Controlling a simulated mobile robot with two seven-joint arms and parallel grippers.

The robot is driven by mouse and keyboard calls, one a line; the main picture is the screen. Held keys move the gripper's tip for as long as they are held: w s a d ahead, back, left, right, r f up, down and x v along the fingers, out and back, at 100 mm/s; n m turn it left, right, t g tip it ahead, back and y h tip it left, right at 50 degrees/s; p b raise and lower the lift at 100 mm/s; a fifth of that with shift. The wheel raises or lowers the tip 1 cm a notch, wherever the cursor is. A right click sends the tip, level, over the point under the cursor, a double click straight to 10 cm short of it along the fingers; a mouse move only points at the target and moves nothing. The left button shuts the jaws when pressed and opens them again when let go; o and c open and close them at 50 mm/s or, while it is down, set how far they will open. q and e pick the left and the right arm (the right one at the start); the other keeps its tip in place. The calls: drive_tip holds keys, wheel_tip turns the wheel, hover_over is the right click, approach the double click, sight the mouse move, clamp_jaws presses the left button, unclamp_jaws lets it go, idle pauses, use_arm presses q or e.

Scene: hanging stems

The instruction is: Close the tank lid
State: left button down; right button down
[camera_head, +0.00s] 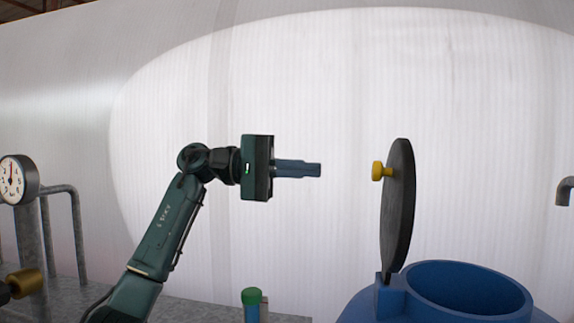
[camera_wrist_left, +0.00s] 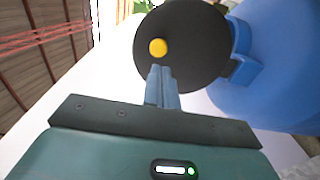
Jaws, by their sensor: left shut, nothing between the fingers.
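The tank lid (camera_head: 399,206) is a dark round disc with a yellow knob (camera_head: 377,171) on its left face. It stands nearly upright on its hinge at the left of the rim of the blue tank (camera_head: 425,306), so the round mouth is uncovered. My left gripper (camera_head: 318,170) is shut and empty, to the left of the knob and at about its height, with a clear gap between. In the left wrist view the fingertips (camera_wrist_left: 161,70) point toward the lid (camera_wrist_left: 183,45), just below the knob (camera_wrist_left: 158,47). My right gripper is not in view.
A pressure gauge (camera_head: 18,180) and grey pipes (camera_head: 62,190) stand at the left. A green-capped container (camera_head: 252,297) is low in the middle. Another grey pipe end (camera_head: 565,191) is at the right edge. The air between gripper and lid is free.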

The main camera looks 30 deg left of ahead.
use_arm(q)
drive_tip(key=p+x, duration=0.1)
drive_tip(key=x, duration=0.7)
drive_tip(key=shift+w, duration=0.1)
drive_tip(key=shift+d+p, duration=0.1)
drive_tip(key=shift+p, duration=0.2)
